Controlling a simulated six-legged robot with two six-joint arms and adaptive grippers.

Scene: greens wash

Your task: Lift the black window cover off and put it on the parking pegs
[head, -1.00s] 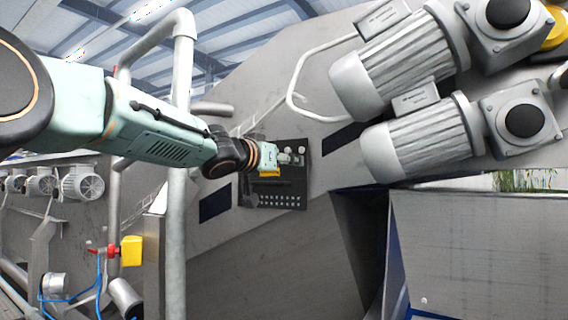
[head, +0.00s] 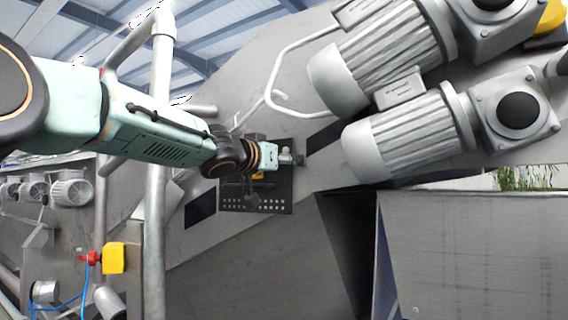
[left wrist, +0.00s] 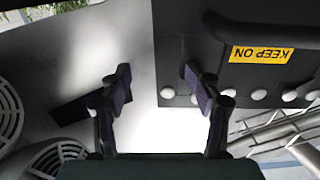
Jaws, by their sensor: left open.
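The black window cover (head: 238,193) is a dark plate on the sloping grey metal wall, with rows of pale round spots along its lower part. In the left wrist view the dark plate (left wrist: 280,25) fills the upper right, with a yellow label reading KEEP ON upside down and pale round spots along its edge. My left gripper (head: 291,158) is in front of the cover's upper right part and partly hides it. In the left wrist view the left gripper (left wrist: 157,75) is open and empty, with one finger overlapping the plate's edge. I cannot make out the parking pegs.
Two large grey motors (head: 405,145) stand out from the wall at right. A bent pale pipe (head: 275,75) runs above the cover, and a vertical post (head: 157,200) stands left. A yellow box with a red knob (head: 113,258) is at lower left. Dark slots (head: 201,208) flank the cover.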

